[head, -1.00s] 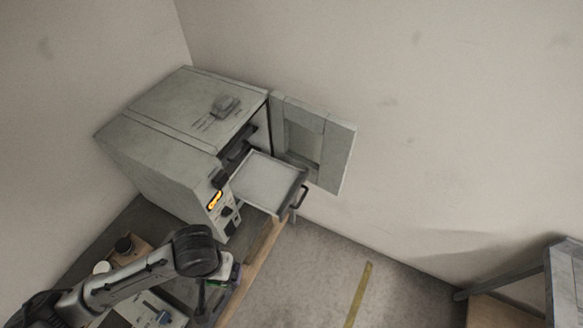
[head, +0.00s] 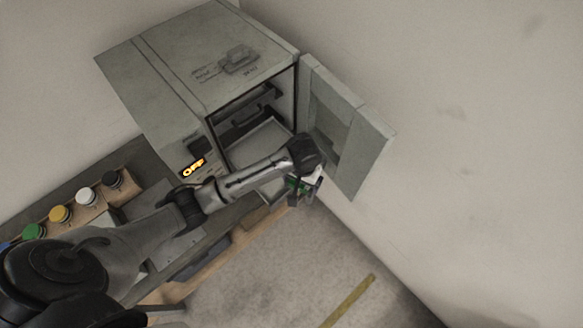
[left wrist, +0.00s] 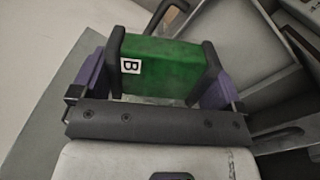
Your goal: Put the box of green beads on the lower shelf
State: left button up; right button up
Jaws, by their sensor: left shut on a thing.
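In the left wrist view my left gripper (left wrist: 167,80) is shut on a green box (left wrist: 160,66) with a white label marked "B". The box sits between the two dark fingers; single beads cannot be made out. In the head view the same gripper (head: 303,188) is at the front of the open cabinet, by the outer end of a pulled-out pale shelf (head: 262,140). My arm hides part of that shelf. A darker shelf (head: 248,107) shows above it inside the cabinet. My right gripper is not in view.
The grey cabinet (head: 180,75) has an orange "OFF" display (head: 193,168). Its door (head: 350,135) stands open to the right, close to my gripper. Several jars with coloured lids, one yellow (head: 60,213), stand in a wooden rack at left.

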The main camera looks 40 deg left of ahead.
pick_arm(q)
jog(key=w+a+f, duration=0.1)
jog(key=a+f, duration=0.1)
jog(key=a, duration=0.1)
jog(key=w+a+f, duration=0.2)
jog(key=a, duration=0.2)
jog(key=w+a+f, duration=0.1)
jog(key=a+f, duration=0.2)
jog(key=shift+w+a, duration=0.2)
jog(key=shift+w, duration=0.05)
jog(key=shift+f, duration=2.05)
jog(key=shift+f, duration=0.1)
jog(key=o, duration=0.5)
jog(key=shift+o, duration=0.7)
